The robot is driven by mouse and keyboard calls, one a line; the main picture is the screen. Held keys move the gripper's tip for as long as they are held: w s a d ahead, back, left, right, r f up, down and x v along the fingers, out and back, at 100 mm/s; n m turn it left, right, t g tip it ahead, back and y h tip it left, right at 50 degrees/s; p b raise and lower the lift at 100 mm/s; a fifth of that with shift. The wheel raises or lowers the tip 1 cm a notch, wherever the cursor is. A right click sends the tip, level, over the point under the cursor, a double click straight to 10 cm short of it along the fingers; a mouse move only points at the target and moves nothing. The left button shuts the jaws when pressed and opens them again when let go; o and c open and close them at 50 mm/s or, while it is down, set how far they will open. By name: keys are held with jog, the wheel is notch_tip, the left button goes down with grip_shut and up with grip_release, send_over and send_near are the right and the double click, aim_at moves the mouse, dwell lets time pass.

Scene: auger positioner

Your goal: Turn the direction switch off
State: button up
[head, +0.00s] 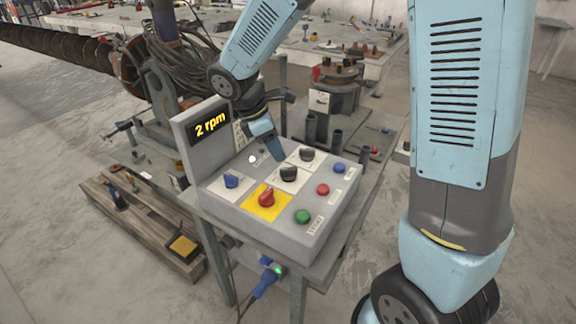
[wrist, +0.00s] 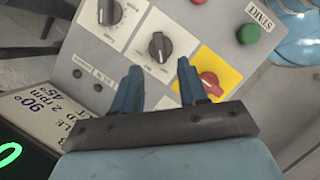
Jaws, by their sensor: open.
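The grey control box (head: 240,200) carries several rotary switches; their labels are too small to tell which one is the direction switch. A black knob (head: 288,174) on a white plate sits mid-panel, with a second black knob (head: 307,154) behind it. A red knob (head: 266,198) sits on a yellow plate, and a blue knob (head: 231,181) on a white plate at left. My gripper (head: 277,158) hangs low over the back of the panel. In the wrist view my gripper (wrist: 158,68) is open and empty; the middle black knob (wrist: 157,46) shows just beyond its fingertips, the red knob (wrist: 210,82) beside the right finger.
A red button (head: 323,189), green button (head: 302,216) and blue button (head: 339,168) line the panel's right side. A wooden pallet (head: 140,220) lies at left; open floor is in front.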

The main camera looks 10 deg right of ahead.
aim_at(288, 169)
jog(key=x, duration=0.7)
jog(key=shift+d+f, duration=0.1)
jog(key=shift+f, duration=0.15)
jog(key=shift+c, duration=0.2)
